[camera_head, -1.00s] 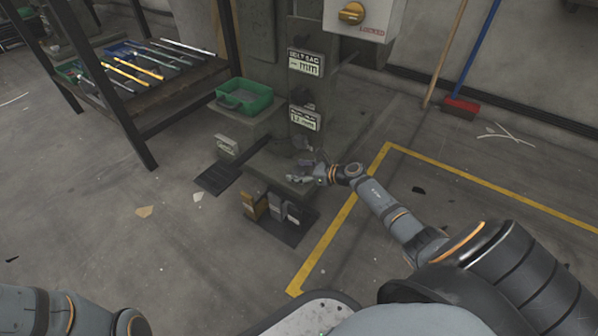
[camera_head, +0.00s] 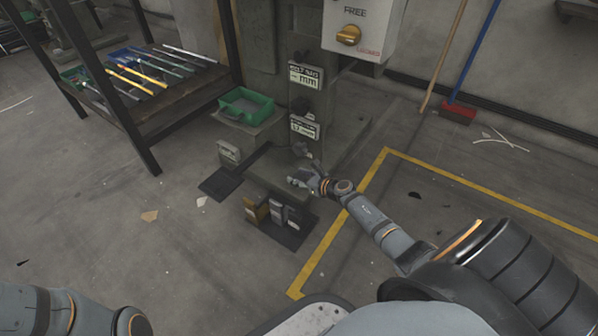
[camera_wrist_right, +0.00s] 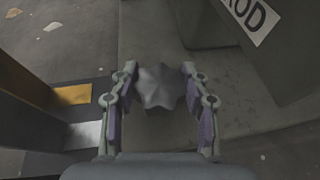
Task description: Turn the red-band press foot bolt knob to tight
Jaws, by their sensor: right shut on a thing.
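A pale grey, lobed star-shaped knob (camera_wrist_right: 161,87) sits in the middle of the right wrist view, on or just above a grey machine surface. My right gripper (camera_wrist_right: 161,80) has one finger on each side of the knob and is shut on it. In the head view my right gripper (camera_head: 304,179) is low at the front of the grey press (camera_head: 262,176), by its foot. The knob is too small to make out there. No red band shows. My left arm enters at the bottom left, but its gripper is out of frame.
A green tray (camera_head: 245,103) stands left of the press column. A control box (camera_head: 358,30) with a yellow rotary switch hangs above. Several upright blocks (camera_head: 270,212) stand below the press bed. A rack (camera_head: 165,98) of rods is at left. Yellow-lined floor at right is mostly clear.

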